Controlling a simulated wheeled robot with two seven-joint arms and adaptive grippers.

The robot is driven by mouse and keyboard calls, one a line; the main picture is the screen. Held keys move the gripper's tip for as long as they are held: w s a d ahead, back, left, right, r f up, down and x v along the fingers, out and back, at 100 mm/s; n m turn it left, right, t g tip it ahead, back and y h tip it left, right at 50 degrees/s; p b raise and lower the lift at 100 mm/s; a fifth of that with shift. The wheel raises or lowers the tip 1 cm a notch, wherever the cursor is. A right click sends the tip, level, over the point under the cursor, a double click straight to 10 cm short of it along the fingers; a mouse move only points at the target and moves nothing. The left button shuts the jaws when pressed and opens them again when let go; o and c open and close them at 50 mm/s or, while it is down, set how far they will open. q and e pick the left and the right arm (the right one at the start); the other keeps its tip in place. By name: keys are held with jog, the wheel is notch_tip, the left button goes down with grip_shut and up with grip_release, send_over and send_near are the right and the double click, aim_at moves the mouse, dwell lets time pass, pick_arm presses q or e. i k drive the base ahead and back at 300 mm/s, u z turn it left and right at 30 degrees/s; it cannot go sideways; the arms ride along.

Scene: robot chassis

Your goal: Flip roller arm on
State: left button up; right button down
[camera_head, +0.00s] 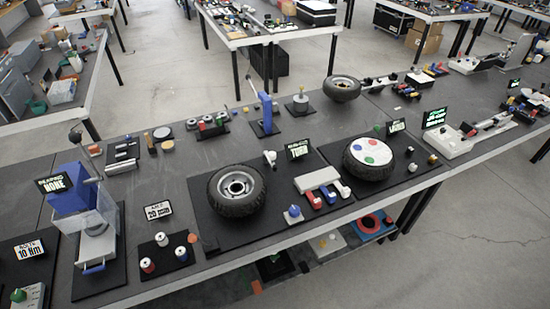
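No roller arm can be told with certainty at this size. A white device (463,137) with a slanted arm (487,122) along its right side stands on the bench at the right, by a dark display with green text. A blue upright stand (266,113) with a thin rod leaning from its top is at the back middle. A white block (317,179) with red and blue parts in front of it lies between the two wheels. Neither of my grippers is in view.
A long dark bench (200,158) crosses the view. A black wheel (237,190) and a wheel with coloured discs (369,157) lie on dark mats. A clear box with a blue block (73,201) stands at left. Bare floor (485,225) shows at lower right.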

aim_at(270, 156)
jog(key=k, duration=1.35)
jog(key=z, duration=0.4)
jog(key=i, duration=1.75)
jog(key=u, duration=0.55)
